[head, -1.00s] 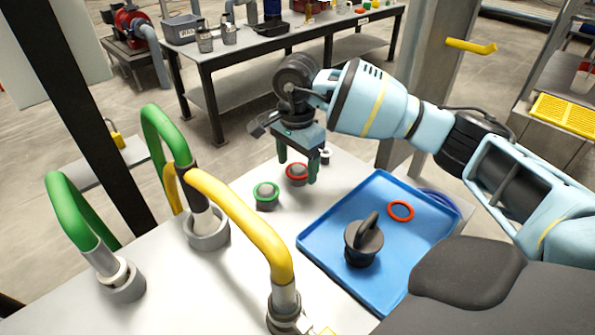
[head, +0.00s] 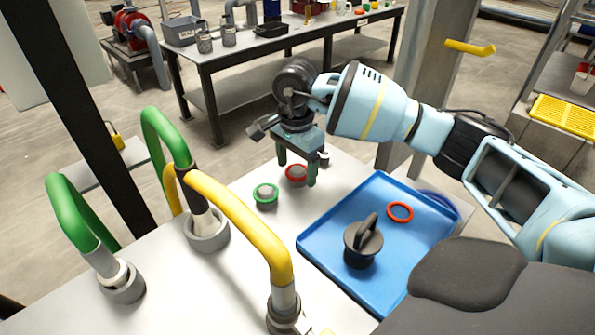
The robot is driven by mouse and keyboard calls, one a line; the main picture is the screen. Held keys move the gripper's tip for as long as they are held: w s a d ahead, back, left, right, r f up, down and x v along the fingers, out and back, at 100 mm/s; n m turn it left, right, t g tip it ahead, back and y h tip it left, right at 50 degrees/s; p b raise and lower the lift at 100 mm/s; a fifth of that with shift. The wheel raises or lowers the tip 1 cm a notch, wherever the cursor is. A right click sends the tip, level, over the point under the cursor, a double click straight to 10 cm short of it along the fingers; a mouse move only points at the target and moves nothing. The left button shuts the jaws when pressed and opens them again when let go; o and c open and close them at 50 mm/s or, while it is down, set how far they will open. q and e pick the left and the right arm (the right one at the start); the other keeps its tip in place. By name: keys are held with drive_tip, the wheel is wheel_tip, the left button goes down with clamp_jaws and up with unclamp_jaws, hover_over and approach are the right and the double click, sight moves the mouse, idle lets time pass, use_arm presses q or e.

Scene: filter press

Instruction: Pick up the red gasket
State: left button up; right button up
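One red ring (head: 290,180) sits around a grey round fitting (head: 297,171) on the light grey table. A second, orange-red ring (head: 389,212) lies flat in the blue tray (head: 318,241), farther right. My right gripper (head: 297,170) points down over the fitting with the red ring. Its dark green fingers are apart, one to each side of the fitting, with nothing held between them. I cannot tell whether they touch the ring. My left gripper is not in view.
A green ring (head: 258,203) sits around a similar fitting just left. A black handled plug (head: 360,246) stands in the tray. Green pipes (head: 66,205) and a yellow pipe (head: 238,214) rise on the left. A post (head: 424,80) stands behind my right arm.

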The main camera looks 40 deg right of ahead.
drive_tip(key=c, duration=0.7)
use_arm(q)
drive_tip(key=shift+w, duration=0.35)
use_arm(e)
drive_tip(key=shift+o, duration=0.2)
drive_tip(key=shift+r, duration=0.1)
drive_tip(key=shift+r, duration=0.25)
wheel_tip(320, 180, up, 4)
drive_tip(key=shift+f+p, duration=0.15)
drive_tip(key=shift+p, duration=0.2)
drive_tip(key=s+a, duration=0.3)
drive_tip(key=s, duration=0.1)
drive_tip(key=s+a, duration=0.3)
drive_tip(key=s, duration=0.1)
drive_tip(key=s+a+r+p, duration=0.1)
drive_tip(key=s+a, duration=0.3)
drive_tip(key=shift+s+r, duration=0.1)
drive_tip(key=shift+s, duration=0.15)
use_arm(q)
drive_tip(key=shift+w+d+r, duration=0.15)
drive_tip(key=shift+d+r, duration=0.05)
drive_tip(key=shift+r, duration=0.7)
